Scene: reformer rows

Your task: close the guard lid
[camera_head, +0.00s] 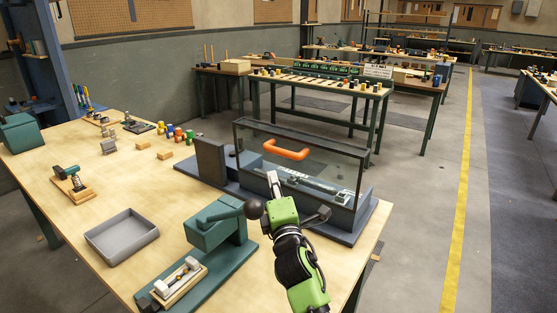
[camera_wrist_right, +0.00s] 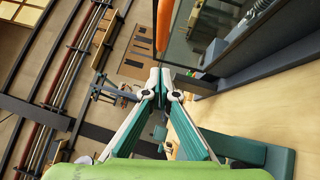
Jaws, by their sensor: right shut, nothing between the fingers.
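The guard lid (camera_head: 335,163) is a clear panel with a dark frame, standing upright over a machine on the bench. It has an orange handle (camera_head: 286,149). I cannot tell whether the lid is fully open or partly lowered. My right gripper (camera_head: 273,182) is shut and empty, pointing up just in front of the panel, below the handle in the picture. In the right wrist view, the shut fingertips (camera_wrist_right: 160,76) are apart from the orange handle (camera_wrist_right: 165,25), which shows above them. My left gripper is not in view.
A green press (camera_head: 215,230) with a black ball lever (camera_head: 253,208) stands close left of my right gripper. A grey tray (camera_head: 122,236) and several small coloured parts (camera_head: 175,133) are farther left. The wooden bench (camera_head: 110,180) has bare room between them.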

